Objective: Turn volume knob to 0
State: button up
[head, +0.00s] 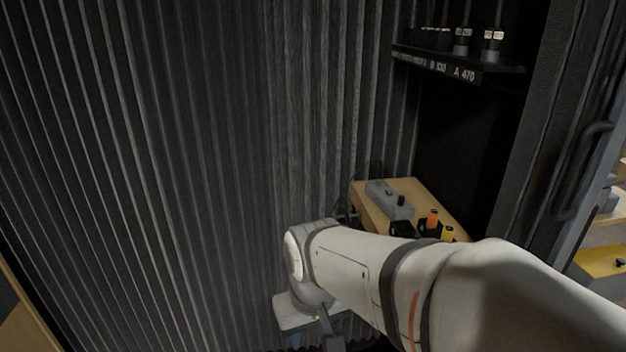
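A grey box (384,204) with small dark knobs on its top lies on a wooden surface (372,216) right of the middle. One black knob (401,200) stands on its right part. I cannot tell which knob is for volume, and no scale or pointer is readable. My arm crosses in front of the lower right. My gripper (332,340) is only partly in view at the bottom edge, below and left of the grey box and apart from it in the picture. Its fingertips are cut off, so its opening does not show.
Orange (433,218) and yellow (447,233) items stand beside the box, partly behind my arm. A dark shelf (480,72) with small items hangs above. A ribbed dark wall (200,150) fills the left. A door frame with a handle (585,160) is at right.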

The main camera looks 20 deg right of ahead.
aim_at(401, 198)
jog(key=z, duration=0.05)
jog(key=k, duration=0.95)
jog(key=u, duration=1.6)
jog(key=i, duration=1.05)
jog(key=z, duration=2.65)
jog(key=i, duration=1)
